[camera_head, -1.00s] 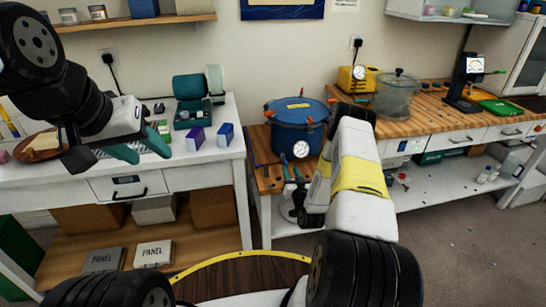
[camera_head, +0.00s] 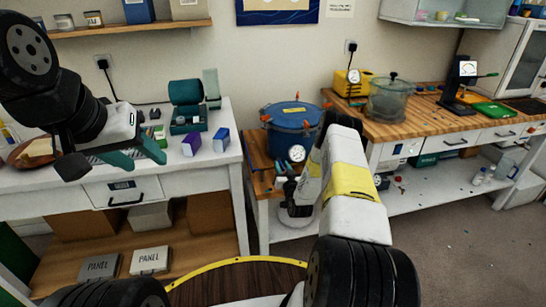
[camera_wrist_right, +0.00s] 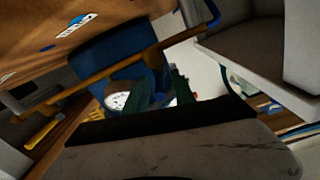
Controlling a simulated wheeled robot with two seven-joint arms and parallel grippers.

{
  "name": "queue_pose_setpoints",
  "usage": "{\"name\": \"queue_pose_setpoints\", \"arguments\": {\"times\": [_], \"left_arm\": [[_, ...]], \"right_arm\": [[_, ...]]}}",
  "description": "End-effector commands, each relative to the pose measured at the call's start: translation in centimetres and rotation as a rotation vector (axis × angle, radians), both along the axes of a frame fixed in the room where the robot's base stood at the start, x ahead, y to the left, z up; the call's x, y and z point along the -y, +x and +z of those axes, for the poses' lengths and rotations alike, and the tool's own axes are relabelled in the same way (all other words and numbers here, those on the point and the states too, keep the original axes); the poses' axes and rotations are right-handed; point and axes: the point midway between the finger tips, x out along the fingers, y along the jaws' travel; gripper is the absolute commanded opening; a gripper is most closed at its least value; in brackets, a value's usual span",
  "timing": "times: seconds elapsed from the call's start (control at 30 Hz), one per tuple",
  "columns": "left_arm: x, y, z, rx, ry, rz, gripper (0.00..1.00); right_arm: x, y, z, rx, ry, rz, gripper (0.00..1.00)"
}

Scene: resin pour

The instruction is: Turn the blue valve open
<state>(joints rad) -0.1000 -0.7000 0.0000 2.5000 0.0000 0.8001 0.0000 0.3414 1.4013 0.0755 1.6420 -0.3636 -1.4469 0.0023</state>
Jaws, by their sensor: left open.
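The blue pressure pot (camera_head: 292,130) stands on the wooden bench, with a white gauge (camera_head: 297,153) on its front. I cannot make out the blue valve for certain. My right gripper (camera_head: 284,183) is low in front of the pot, partly hidden by its own wrist. In the right wrist view its two green fingers (camera_wrist_right: 163,84) stand apart, pointing at the blue pot (camera_wrist_right: 115,48), with the gauge (camera_wrist_right: 117,101) just left of them. I see nothing clearly held between them. My left gripper (camera_head: 142,156) is open and empty over the white table.
The white table (camera_head: 215,170) holds a purple box (camera_head: 191,143), a blue box (camera_head: 221,140) and a teal case (camera_head: 188,118). Right of the pot are a yellow device (camera_head: 351,83) and a clear lidded chamber (camera_head: 391,100). A white shelf lies below the bench.

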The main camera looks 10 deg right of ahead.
Motion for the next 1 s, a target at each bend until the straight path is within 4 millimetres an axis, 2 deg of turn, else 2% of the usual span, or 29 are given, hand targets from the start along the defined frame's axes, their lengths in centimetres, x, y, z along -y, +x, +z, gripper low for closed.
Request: {"name": "queue_pose_setpoints", "arguments": {"times": [0.03, 0.13, 1.0], "left_arm": [[0.00, 0.00, 0.00, 0.000, 0.000, 0.000, 0.47], [0.00, 0.00, 0.00, 0.000, 0.000, 0.000, 0.47], [0.00, 0.00, 0.00, 0.000, 0.000, 0.000, 0.47]], "right_arm": [[0.00, -0.01, 0.00, 0.000, 0.000, 0.000, 0.20], [0.00, -0.02, 0.00, 0.000, 0.000, 0.000, 0.00], [0.02, -0.04, 0.00, 0.000, 0.000, 0.000, 0.00]]}}
